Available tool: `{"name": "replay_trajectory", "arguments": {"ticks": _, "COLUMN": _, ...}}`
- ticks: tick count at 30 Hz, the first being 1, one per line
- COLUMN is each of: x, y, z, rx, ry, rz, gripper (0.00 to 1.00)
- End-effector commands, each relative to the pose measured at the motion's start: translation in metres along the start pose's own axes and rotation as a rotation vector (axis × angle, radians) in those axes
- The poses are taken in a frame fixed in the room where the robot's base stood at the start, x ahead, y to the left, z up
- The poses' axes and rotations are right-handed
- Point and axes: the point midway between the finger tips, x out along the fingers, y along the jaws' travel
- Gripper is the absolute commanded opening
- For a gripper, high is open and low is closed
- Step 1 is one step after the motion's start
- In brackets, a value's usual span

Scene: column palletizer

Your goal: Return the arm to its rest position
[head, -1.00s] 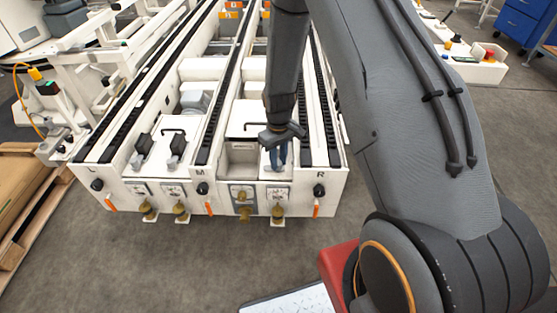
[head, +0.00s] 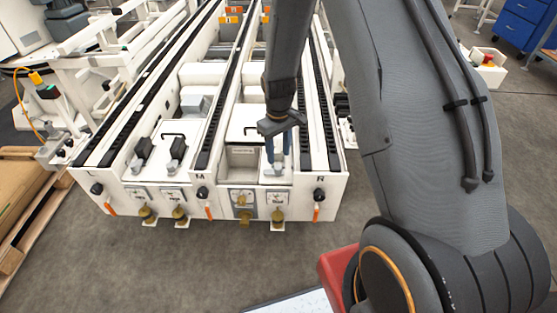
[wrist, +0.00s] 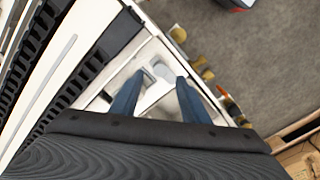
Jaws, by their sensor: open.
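My gripper (head: 277,150) hangs from my dark grey arm over the right bay of the white conveyor frame (head: 165,205), near its front end. In the wrist view my gripper (wrist: 160,92) shows two blue fingers spread apart. Nothing is held between them. Below them a white bay with a small light block (wrist: 160,70) shows through the gap. In the head view the fingers overlap the bay's front part, and I cannot tell how far above it they are.
Black chain rails run along the frame, marked L, M and R. Brass knobs (head: 243,217) stick out from its front face. A wooden pallet with a cardboard box (head: 28,190) stands at the left. Blue drawers (head: 522,22) stand at the far right.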

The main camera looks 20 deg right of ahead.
Motion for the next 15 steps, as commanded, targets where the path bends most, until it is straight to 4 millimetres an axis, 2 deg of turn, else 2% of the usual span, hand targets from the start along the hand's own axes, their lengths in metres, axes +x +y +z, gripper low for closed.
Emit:
{"name": "replay_trajectory", "arguments": {"ticks": 3, "x": -0.013, "y": 0.0, "z": 0.0, "rx": 0.0, "ry": 0.001, "rz": 0.0, "gripper": 0.41}}
{"name": "replay_trajectory", "arguments": {"ticks": 6, "x": -0.017, "y": 0.0, "z": 0.0, "rx": 0.0, "ry": 0.0, "rz": 0.0, "gripper": 0.41}}
{"name": "replay_trajectory", "arguments": {"ticks": 15, "x": -0.018, "y": 0.0, "z": 0.0, "rx": 0.0, "ry": 0.0, "rz": 0.0, "gripper": 0.41}}
